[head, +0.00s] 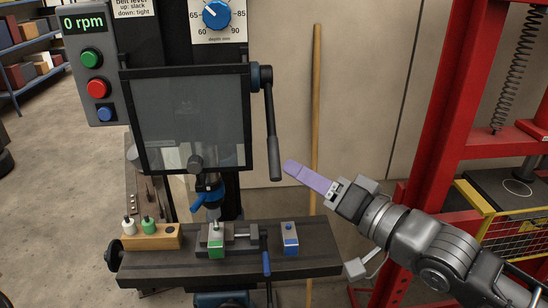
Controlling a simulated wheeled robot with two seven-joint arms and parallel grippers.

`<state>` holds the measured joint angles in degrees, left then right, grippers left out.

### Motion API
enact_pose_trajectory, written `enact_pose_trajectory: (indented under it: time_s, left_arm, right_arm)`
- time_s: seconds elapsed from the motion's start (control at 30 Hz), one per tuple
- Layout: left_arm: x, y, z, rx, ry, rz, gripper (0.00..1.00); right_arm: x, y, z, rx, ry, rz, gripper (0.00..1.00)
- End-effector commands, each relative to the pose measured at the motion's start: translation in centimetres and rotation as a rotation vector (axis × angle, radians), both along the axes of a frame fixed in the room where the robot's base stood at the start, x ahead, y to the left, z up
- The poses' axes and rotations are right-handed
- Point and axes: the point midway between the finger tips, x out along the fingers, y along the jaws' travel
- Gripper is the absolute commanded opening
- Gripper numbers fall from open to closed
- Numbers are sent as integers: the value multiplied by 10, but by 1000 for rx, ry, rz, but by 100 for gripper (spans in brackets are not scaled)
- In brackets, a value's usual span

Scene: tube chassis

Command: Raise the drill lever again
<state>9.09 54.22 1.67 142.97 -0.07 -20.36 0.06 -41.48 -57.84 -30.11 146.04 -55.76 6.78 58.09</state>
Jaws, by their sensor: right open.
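A dark lever (272,135) hangs down from a blue hub at the right side of the drill's guard. Its grip end points almost straight down. My right gripper (290,167), with purple fingers, is just right of the lever's lower end. A small gap shows between them in the picture; the gap in depth is hard to judge. The gripper is open and holds nothing. Its fingers overlap in this view. The drill's blue chuck area (206,193) shows below the guard (187,120). My left gripper is out of view.
The drill table (310,263) carries a vise with a green-marked block (216,243), a blue-marked block (290,240) and a wooden holder (150,238) with small bottles. A control box (92,70) reads 0 rpm. A wooden pole (316,110) leans behind; a red press frame (430,130) stands right.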

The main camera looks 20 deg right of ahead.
Motion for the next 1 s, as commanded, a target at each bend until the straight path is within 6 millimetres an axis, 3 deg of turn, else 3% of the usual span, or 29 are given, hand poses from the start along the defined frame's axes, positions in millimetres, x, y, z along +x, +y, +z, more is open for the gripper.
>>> enact_pose_trajectory:
  time_s: [0.27,0.73,1.0]
  left_arm:
    - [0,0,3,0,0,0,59]
    - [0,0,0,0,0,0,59]
    - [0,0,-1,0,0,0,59]
  right_arm:
    - [13,5,0,-5,3,-2,41]
    - [62,26,-1,-4,2,-2,41]
    - [72,30,0,-1,0,-1,41]
